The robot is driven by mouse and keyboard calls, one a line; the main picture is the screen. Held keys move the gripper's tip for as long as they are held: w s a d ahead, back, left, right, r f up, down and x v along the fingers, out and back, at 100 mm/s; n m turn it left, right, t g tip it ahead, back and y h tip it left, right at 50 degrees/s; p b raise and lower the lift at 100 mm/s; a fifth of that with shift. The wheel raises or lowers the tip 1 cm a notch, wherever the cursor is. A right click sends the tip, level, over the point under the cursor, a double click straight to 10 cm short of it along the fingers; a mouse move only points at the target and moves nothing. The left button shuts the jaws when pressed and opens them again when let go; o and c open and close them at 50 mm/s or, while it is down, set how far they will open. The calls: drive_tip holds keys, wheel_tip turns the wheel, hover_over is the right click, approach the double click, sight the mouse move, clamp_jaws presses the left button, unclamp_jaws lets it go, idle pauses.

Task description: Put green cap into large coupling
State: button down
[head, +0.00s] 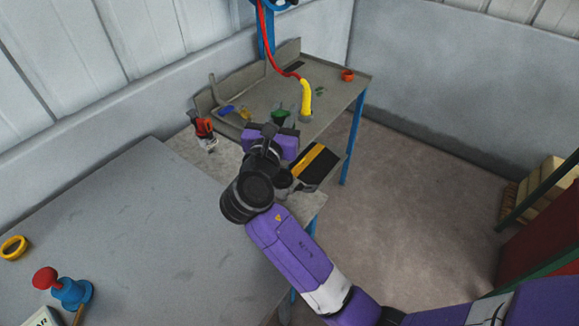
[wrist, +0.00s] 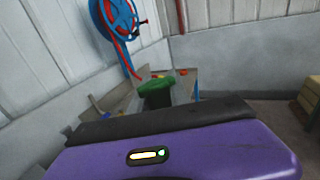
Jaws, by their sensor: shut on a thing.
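My gripper (head: 276,128) reaches out over the workbench at the back and is shut on the green cap (head: 280,116). In the wrist view the green cap (wrist: 157,85) shows just beyond the dark finger (wrist: 158,100). Most of the grip is hidden. I cannot tell for certain which thing is the large coupling. A yellow ring (head: 13,247) lies on the grey table at the left, and a small orange ring (head: 347,75) stands at the far right corner of the workbench.
A red hose with a yellow end (head: 305,97) hangs down to the workbench (head: 335,95), close beyond my gripper. A red-and-black tool (head: 204,130) stands left of it. A yellow-and-black striped piece (head: 316,162) is right of my wrist. The grey table (head: 130,220) is mostly clear.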

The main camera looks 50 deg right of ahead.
sight(284, 168)
wheel_tip(284, 168, down, 16)
drive_tip(key=shift+a+f+b, duration=0.1)
drive_tip(key=shift+f+b, duration=0.05)
drive_tip(key=shift+b, duration=0.6)
drive_tip(key=shift+f, duration=0.1)
drive_tip(key=shift+f, duration=0.25)
drive_tip(key=c, duration=1.2)
unclamp_jaws()
drive_tip(key=shift+c, duration=0.2)
drive_tip(key=shift+r, duration=0.1)
drive_tip(key=shift+r, duration=0.2)
drive_tip(key=shift+a, duration=0.25)
drive_tip(key=b+v, duration=0.1)
drive_tip(key=v, duration=1)
drive_tip(key=shift+s+a, duration=0.2)
